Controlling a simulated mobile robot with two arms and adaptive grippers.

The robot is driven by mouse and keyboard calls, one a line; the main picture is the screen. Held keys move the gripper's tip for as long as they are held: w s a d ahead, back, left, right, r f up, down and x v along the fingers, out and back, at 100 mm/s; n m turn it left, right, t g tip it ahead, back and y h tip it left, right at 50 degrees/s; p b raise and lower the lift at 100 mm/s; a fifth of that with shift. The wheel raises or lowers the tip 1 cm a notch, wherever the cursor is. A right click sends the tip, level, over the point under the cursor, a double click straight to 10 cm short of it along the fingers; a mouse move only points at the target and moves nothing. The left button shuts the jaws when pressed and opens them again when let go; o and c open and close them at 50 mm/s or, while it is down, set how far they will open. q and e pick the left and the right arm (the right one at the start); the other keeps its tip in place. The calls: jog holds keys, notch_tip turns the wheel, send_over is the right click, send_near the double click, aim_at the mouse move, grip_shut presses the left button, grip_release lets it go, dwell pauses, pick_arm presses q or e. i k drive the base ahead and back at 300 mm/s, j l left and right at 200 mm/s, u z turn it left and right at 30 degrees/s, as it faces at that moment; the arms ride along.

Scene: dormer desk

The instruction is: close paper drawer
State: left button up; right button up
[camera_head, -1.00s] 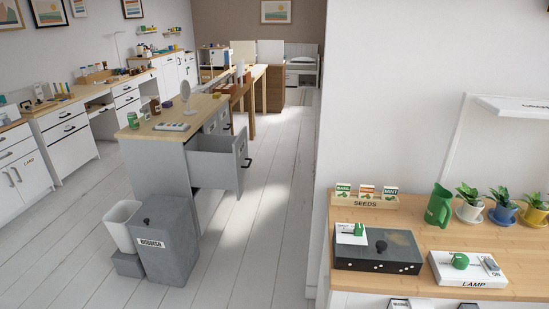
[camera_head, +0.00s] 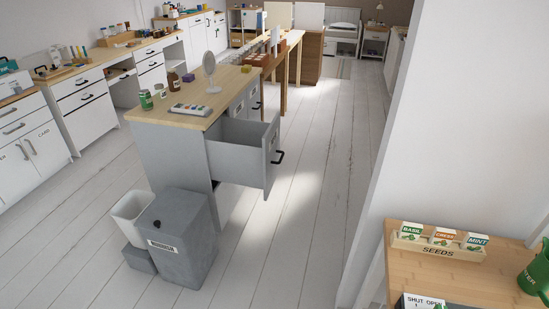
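A grey drawer (camera_head: 238,161) stands pulled out from the right side of the grey desk cabinet (camera_head: 172,160) with the light wooden top. Its front panel (camera_head: 271,152) faces right and carries a dark handle (camera_head: 279,157). The inside of the drawer looks empty from here. Smaller drawer fronts (camera_head: 246,101) sit flush further back on the same side. I cannot read a paper label on the open drawer. Neither of my grippers shows in the head view.
A grey rubbish bin (camera_head: 182,238) and a white bin (camera_head: 131,215) stand before the cabinet's near end. White floor (camera_head: 318,160) lies clear to the drawer's right. A wall (camera_head: 455,120) and a wooden counter with a seed rack (camera_head: 438,249) stand at right.

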aim_at(246, 153)
jog(key=i+j, duration=0.25)
jog(key=i, duration=0.2)
jog(key=i+j, duration=0.3)
jog(key=i, duration=0.2)
